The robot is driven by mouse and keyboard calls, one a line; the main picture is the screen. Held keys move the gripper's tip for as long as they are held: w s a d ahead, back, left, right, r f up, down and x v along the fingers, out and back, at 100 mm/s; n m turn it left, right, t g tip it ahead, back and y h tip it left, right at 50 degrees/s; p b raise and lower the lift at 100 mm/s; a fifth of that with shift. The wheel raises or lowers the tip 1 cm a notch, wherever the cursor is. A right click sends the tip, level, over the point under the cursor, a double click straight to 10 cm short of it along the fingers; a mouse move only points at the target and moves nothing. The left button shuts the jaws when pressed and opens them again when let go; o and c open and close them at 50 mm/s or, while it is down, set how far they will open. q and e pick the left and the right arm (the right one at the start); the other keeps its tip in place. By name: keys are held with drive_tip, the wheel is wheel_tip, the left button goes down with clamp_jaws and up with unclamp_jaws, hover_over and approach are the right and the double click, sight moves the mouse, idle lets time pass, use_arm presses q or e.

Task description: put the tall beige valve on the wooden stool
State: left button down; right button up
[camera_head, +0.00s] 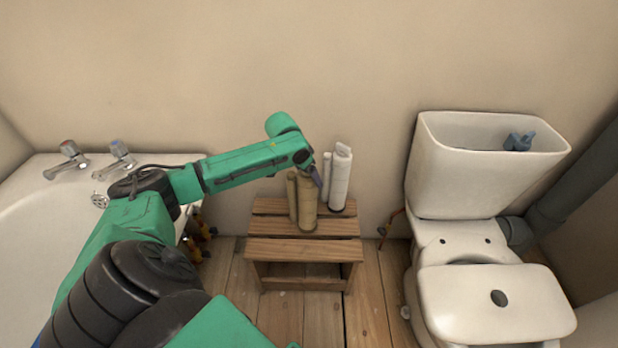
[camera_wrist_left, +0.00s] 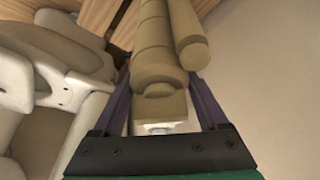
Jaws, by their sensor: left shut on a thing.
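The tall beige valve (camera_head: 307,203) has a thick body with a thinner tube along its side. It stands upright over the upper step of the wooden stool (camera_head: 303,252); I cannot tell whether its base touches the wood. My left gripper (camera_head: 314,176) is at its upper part, reaching in from above. In the left wrist view the valve (camera_wrist_left: 155,45) runs away between the two purple fingers of the gripper (camera_wrist_left: 162,78), which is shut on it. My right gripper is not in view.
A similar white valve (camera_head: 340,178) stands at the stool's back right, close beside the beige one. A bathtub (camera_head: 30,215) with two taps is at left. A toilet (camera_head: 490,165) with a blue object (camera_head: 519,141) in its open cistern is at right. Floorboards in front of the stool are clear.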

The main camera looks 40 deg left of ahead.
use_arm(q)
drive_tip(key=shift+f, duration=0.1)
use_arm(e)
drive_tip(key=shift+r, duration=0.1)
use_arm(q)
unclamp_jaws()
drive_tip(key=p+v, duration=0.3)
drive_tip(key=v, duration=0.9)
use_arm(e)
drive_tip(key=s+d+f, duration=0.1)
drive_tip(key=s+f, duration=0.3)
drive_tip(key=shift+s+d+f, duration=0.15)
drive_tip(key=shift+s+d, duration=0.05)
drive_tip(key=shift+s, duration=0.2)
